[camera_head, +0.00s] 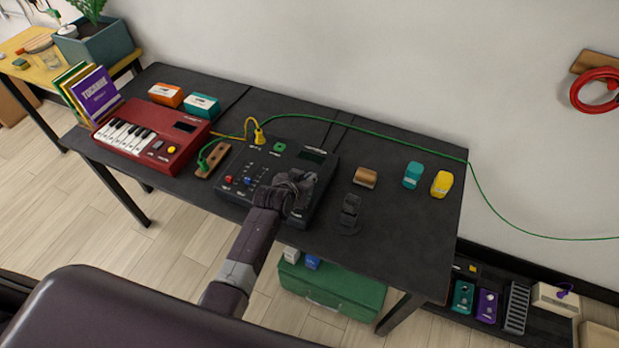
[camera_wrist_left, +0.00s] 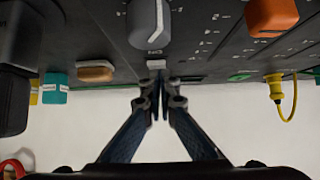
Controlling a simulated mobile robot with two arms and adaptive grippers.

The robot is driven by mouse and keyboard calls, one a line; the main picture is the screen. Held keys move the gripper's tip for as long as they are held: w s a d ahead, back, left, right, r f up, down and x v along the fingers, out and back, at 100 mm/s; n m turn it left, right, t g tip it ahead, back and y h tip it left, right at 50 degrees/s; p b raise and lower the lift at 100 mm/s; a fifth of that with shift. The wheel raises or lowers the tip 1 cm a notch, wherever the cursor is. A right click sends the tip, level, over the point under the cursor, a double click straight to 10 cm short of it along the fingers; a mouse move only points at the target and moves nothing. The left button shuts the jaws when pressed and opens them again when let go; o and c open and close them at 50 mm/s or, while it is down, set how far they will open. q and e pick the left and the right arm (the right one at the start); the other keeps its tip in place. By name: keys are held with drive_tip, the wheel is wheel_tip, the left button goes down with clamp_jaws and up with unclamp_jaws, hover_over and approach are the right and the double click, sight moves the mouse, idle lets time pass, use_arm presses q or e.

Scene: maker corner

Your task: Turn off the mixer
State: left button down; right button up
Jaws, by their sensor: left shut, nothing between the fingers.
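The mixer (camera_head: 297,168) is a flat black panel with knobs and sliders, in the middle of the black table. My left gripper (camera_head: 296,184) is over its right part in the head view and hides that area. In the left wrist view the gripper (camera_wrist_left: 158,90) is shut and empty. Its fingertips are at a small pale button (camera_wrist_left: 156,64) on the mixer panel (camera_wrist_left: 205,62); I cannot tell whether they touch it. A large grey knob (camera_wrist_left: 149,22) is beyond the button, and an orange knob (camera_wrist_left: 271,15) is to the right. My right gripper is not in view.
A red keyboard (camera_head: 165,128) stands left of the mixer. A yellow cable plug (camera_head: 259,137) and a green cable (camera_head: 400,147) are at its back. A wooden block (camera_head: 366,177), a dark stand (camera_head: 349,214), and teal (camera_head: 412,175) and yellow (camera_head: 442,184) boxes are to the right.

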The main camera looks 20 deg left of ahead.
use_arm(q)
drive_tip(key=shift+w+d+r, duration=0.15)
drive_tip(key=shift+w+r, duration=0.05)
drive_tip(key=shift+w, duration=0.55)
drive_tip(key=shift+r, duration=0.1)
drive_tip(key=r+p, duration=0.4)
drive_tip(key=shift+w, duration=0.3)
drive_tip(key=shift+s+r, duration=0.2)
drive_tip(key=shift+s, duration=0.1)
drive_tip(key=s+r+b, duration=0.1)
drive_tip(key=s+r, duration=0.4)
drive_tip(key=r, duration=0.2)
drive_tip(key=shift+s+a+r, duration=0.15)
drive_tip(key=shift+s+a, duration=0.2)
drive_tip(key=shift+a, duration=0.05)
